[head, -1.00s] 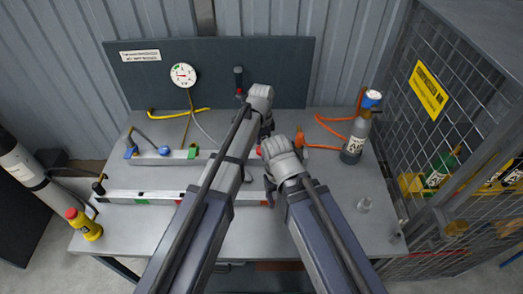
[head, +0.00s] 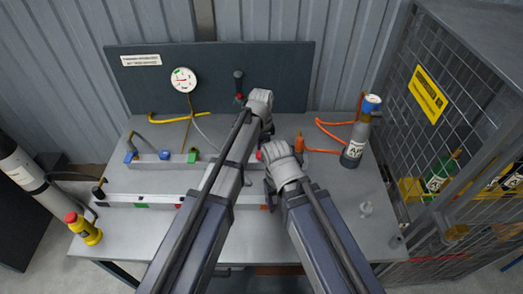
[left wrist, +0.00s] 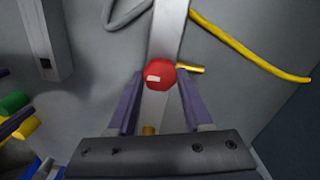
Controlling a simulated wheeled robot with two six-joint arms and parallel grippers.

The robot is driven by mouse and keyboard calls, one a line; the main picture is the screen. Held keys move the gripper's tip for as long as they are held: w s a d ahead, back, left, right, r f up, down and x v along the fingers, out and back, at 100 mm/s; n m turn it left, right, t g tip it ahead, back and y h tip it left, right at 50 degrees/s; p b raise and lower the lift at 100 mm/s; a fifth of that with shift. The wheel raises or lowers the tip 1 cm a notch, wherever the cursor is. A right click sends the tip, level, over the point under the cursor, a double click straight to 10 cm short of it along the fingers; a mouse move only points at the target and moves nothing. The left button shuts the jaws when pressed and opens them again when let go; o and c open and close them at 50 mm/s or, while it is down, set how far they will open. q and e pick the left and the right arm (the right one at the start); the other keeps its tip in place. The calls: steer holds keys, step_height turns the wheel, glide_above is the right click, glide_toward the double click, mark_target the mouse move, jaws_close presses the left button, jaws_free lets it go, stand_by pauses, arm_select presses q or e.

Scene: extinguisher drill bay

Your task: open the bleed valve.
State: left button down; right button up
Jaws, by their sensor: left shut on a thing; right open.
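A red round knob (left wrist: 160,74) with a small white mark sits between the fingers of my left gripper (left wrist: 160,95) in the left wrist view. The gripper is shut on it. My right gripper (head: 269,186) is open and empty over the bench, close to the left arm. I cannot tell how far the knob is turned.
The bench (head: 330,225) carries a rail with blue (head: 165,156) and green (head: 193,156) valves. A gauge (head: 183,79) is on the back panel. A grey bottle (head: 356,140) with an orange hose stands right; a yellow bottle (head: 84,229) stands left. The front right is mostly clear.

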arm_select(q)
steer(key=n, duration=1.4)
steer(key=shift+n, duration=1.9)
steer(key=shift+c, duration=1.5)
jaws_free()
